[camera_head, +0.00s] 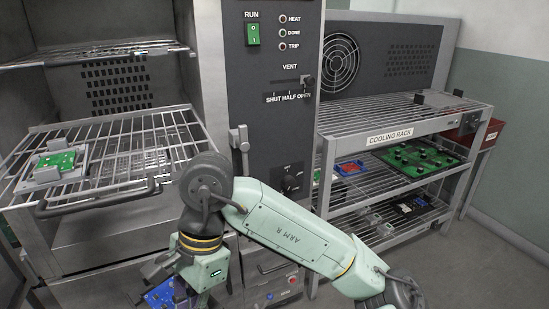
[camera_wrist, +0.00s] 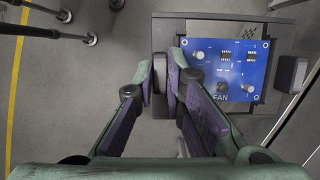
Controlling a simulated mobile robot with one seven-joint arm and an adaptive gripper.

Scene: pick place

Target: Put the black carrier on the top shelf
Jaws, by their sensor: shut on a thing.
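The black carrier (camera_wrist: 190,27) is a dark flat frame with a blue circuit board marked FAN (camera_wrist: 238,62) on it. In the wrist view my gripper (camera_wrist: 164,78) is shut on the upright tab at the carrier's left side. In the head view my gripper (camera_head: 185,288) points down at the bottom, left of centre, and the blue board (camera_head: 163,296) shows beside it, partly hidden. The cooling rack's top shelf (camera_head: 375,115) is a wire shelf at right. The oven's upper wire rack (camera_head: 95,56) is at far left.
The oven's lower rack (camera_head: 120,150) is pulled out and holds a light carrier with a green board (camera_head: 55,162). The cooling rack's middle shelf holds a blue-and-red item (camera_head: 349,168) and a large green board (camera_head: 420,158). Small black blocks (camera_head: 418,98) stand on its top shelf, otherwise mostly clear.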

